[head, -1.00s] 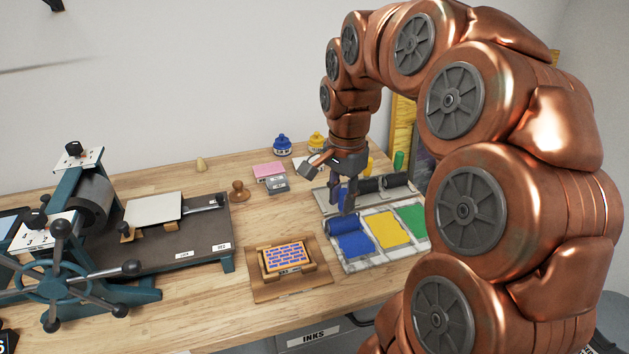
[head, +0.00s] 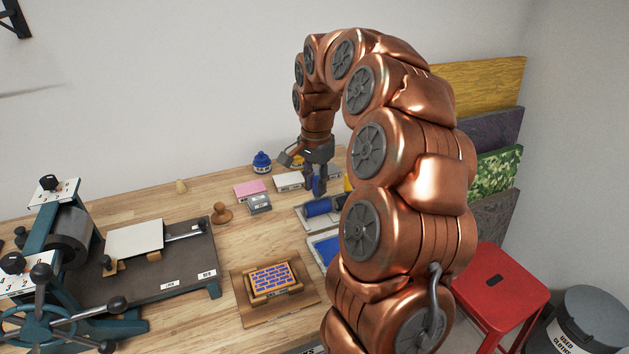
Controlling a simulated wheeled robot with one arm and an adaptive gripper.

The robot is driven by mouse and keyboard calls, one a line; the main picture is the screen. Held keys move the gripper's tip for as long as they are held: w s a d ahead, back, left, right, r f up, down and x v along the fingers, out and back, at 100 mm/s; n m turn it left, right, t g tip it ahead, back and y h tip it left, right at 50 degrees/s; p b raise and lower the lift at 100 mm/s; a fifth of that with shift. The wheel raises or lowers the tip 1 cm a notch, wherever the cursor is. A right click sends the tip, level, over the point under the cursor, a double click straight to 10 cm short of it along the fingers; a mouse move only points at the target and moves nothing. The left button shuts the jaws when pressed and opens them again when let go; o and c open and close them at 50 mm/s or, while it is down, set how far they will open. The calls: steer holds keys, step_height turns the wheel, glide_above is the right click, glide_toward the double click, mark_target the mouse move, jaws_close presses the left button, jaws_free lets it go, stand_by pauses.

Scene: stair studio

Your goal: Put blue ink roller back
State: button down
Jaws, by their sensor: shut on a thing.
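My gripper (head: 317,192) is shut on the blue handle (head: 319,184) of the blue ink roller. The roller's dark blue cylinder (head: 318,207) is below the fingers, over the left end of a pale grey tray (head: 306,220). I cannot tell whether the roller touches the tray. The blue ink slab (head: 324,249) lies in front, partly hidden by my arm. The rest of the tray and any other rollers are hidden behind my arm.
A wooden-framed printing block (head: 272,280) sits left of the slab. A wooden-handled stamp (head: 221,213), ink pads (head: 259,203) and a blue ink jar (head: 262,162) stand behind. A press (head: 65,240) fills the left. A red stool (head: 497,285) is right.

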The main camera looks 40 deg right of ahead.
mark_target(315, 187)
steer(key=w+d+f+p, duration=0.1)
steer(key=w+f, duration=0.1)
steer(key=w+d+f+p, duration=0.1)
steer(key=f, duration=0.1)
steer(key=shift+w+d+p, duration=0.3)
steer(key=shift+w+p, duration=0.05)
steer(key=shift+w, duration=0.05)
stand_by(0.5)
steer(key=shift+f+b, duration=0.35)
steer(key=shift+b, duration=0.05)
steer(key=shift+f, duration=0.15)
steer(key=c, duration=1)
jaws_free()
steer(key=shift+o, duration=0.2)
